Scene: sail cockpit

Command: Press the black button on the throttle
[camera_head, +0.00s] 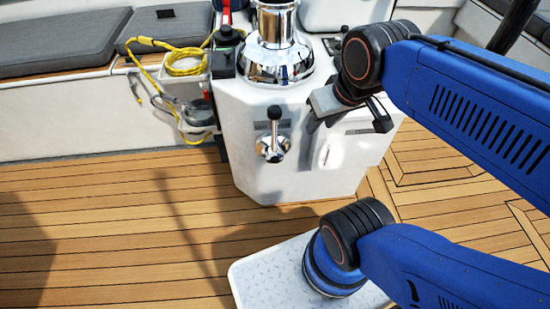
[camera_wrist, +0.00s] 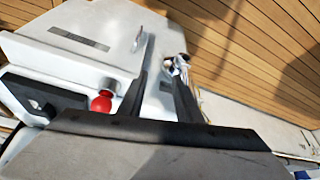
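The throttle (camera_head: 273,146) is a chrome lever mount on the front of the white pedestal, with its lever upright and a black knob (camera_head: 274,112) on top. I cannot make out a separate button. In the wrist view, chrome of the throttle (camera_wrist: 181,62) shows beside the tip of the right finger, which partly hides it. My gripper (camera_head: 314,122) is to the right of the throttle in the head view, apart from it.
The white pedestal (camera_head: 250,175) carries a chrome winch (camera_head: 277,50). A red knob (camera_wrist: 102,102) lies left of my fingers in the wrist view. Yellow rope (camera_head: 185,62) hangs at the left, by grey cushions (camera_head: 60,40). The teak deck (camera_head: 110,220) in front is clear.

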